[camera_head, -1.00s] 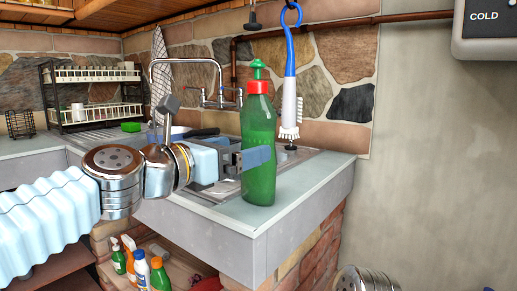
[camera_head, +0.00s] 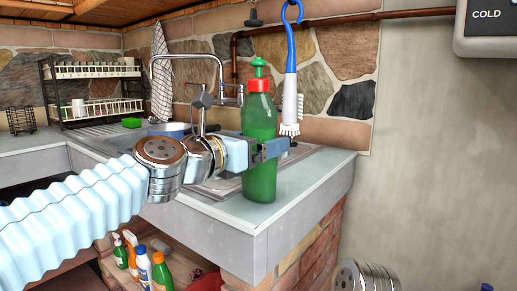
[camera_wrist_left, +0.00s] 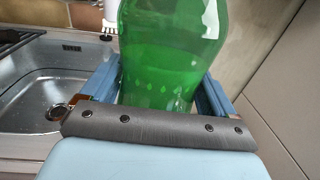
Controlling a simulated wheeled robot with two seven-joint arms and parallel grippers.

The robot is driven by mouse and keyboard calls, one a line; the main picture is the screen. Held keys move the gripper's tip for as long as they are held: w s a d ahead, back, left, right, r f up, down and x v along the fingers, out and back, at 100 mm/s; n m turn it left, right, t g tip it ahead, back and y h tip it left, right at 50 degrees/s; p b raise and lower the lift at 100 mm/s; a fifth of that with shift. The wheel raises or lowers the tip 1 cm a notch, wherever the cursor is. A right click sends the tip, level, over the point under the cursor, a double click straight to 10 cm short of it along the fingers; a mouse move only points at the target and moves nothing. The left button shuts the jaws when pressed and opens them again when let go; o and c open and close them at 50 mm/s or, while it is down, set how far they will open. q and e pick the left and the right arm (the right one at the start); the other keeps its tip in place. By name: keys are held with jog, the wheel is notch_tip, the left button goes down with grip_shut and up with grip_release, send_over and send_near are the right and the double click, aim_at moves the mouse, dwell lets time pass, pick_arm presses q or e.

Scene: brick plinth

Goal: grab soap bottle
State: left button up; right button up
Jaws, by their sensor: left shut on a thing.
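The green soap bottle (camera_head: 259,184) with a red and green cap stands upright on the counter near its front corner, in the head view. My left gripper (camera_head: 268,150) reaches in from the left and is shut on the bottle's body at mid-height. In the left wrist view the bottle (camera_wrist_left: 168,50) fills the space between the two blue fingers, close to the palm pad. The bottle's top is cut off there. My right gripper is not in view.
The counter (camera_head: 245,225) ends in an edge just in front of the bottle. A metal sink (camera_wrist_left: 38,85) lies to the left. A blue and white brush (camera_head: 290,75) hangs behind the bottle. A dish rack (camera_head: 95,90) stands at the back left. Several bottles (camera_head: 143,265) sit on a shelf below.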

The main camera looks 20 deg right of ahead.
pick_arm(q)
jog(key=shift+c, duration=1.1)
jog(key=shift+r, duration=0.1)
jog(key=shift+c, duration=0.4)
jog(key=shift+r, duration=0.1)
